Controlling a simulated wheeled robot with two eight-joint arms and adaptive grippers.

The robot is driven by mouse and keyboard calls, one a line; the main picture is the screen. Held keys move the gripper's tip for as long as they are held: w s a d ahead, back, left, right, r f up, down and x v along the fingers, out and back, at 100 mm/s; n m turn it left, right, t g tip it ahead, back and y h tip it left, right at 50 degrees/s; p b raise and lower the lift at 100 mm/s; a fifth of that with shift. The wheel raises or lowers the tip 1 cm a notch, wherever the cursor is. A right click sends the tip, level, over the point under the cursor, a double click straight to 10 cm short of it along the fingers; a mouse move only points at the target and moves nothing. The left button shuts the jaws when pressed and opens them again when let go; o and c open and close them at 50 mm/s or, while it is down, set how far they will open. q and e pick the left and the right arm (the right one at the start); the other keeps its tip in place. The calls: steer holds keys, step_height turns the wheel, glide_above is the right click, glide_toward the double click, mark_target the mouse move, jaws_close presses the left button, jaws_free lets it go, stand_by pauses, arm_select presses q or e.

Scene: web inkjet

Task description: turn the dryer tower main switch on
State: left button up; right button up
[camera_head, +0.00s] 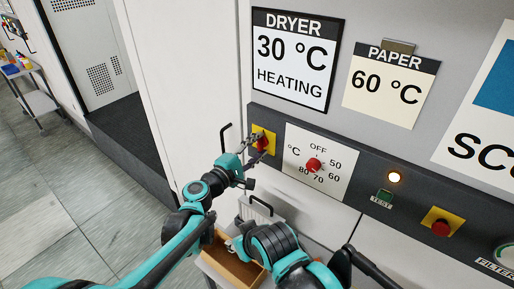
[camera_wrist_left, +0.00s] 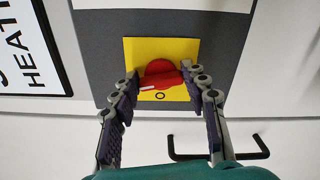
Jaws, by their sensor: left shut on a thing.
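The dryer tower main switch (camera_wrist_left: 162,74) is a red rotary knob on a yellow plate (camera_wrist_left: 134,50). In the left wrist view its handle lies nearly crosswise, with a white mark at its left end and a black ring symbol on the plate below. In the head view the switch plate (camera_head: 270,131) is at the left end of the dark control strip, under the dryer display (camera_head: 292,58), which reads 30 °C HEATING. My left gripper (camera_wrist_left: 163,86) has one finger at each side of the knob and is shut on it.
Right of the switch are a temperature dial (camera_head: 313,164), a lit lamp (camera_head: 394,177), a green TEST button (camera_head: 385,195) and a red button (camera_head: 440,228). A black door handle (camera_head: 223,138) is close by on the left. An open brown box (camera_head: 230,265) is below.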

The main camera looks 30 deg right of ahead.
arm_select(q)
steer(key=shift+f+m, duration=0.1)
steer(key=shift+m, duration=1.4)
steer(key=o, duration=1.2)
steer(key=shift+c, duration=0.2)
steer(key=v, duration=1.2)
